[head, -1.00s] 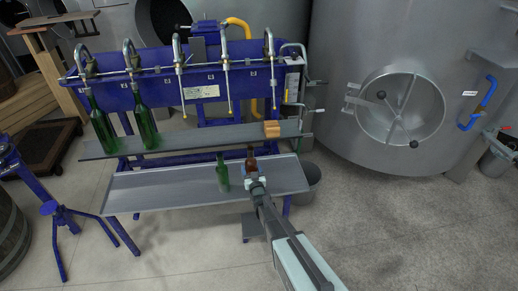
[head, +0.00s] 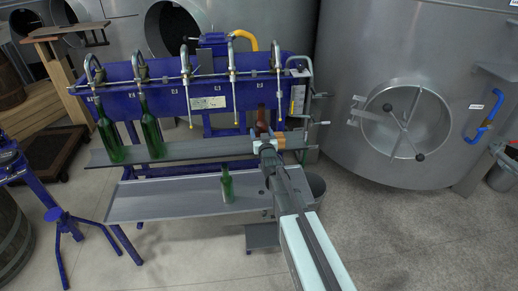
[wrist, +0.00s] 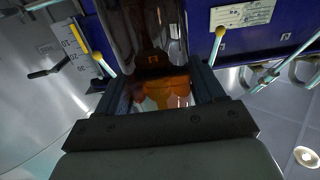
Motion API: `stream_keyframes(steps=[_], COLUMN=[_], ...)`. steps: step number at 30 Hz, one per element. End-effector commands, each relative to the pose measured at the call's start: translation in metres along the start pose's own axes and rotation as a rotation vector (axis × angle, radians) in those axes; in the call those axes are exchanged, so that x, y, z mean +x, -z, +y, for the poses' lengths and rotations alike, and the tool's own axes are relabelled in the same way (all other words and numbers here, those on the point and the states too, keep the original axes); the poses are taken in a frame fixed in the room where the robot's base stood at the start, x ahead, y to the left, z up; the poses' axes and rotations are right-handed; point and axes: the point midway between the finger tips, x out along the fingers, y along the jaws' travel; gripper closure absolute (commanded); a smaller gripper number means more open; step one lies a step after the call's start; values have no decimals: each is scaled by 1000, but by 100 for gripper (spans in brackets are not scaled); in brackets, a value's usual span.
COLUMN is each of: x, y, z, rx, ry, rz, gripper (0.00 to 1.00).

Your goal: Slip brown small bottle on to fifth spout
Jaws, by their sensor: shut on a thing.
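My gripper (head: 262,148) is shut on the small brown bottle (head: 262,117) and holds it roughly upright at the filler's upper shelf. In the wrist view the brown bottle (wrist: 150,35) rises from between the fingers (wrist: 158,90). The fifth spout (head: 278,70), at the right end of the row, hangs just right of the bottle. In the wrist view the yellow tips of the fifth (wrist: 98,57) and fourth (wrist: 220,32) spouts stand on either side of the bottle, apart from it. The bottle's mouth is not clear.
Green bottles (head: 108,135) (head: 151,130) stand under the first two spouts on the upper shelf (head: 195,149). A smaller green bottle (head: 227,185) stands on the lower tray (head: 165,200). A wooden block (head: 280,141) is close beside my gripper. The third and fourth spouts hang free.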

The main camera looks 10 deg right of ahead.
Motion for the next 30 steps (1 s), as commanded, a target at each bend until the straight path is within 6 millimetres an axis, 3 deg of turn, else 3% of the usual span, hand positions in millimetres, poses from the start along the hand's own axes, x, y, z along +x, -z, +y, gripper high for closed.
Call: stream_keyframes(steps=[3,18,30], x=[-7,-42,-65], y=[36,160,212], z=[5,20,27], rx=[0,-1,-1], ry=[-5,-24,-34], rz=[6,5,3], gripper=[74,74,74])
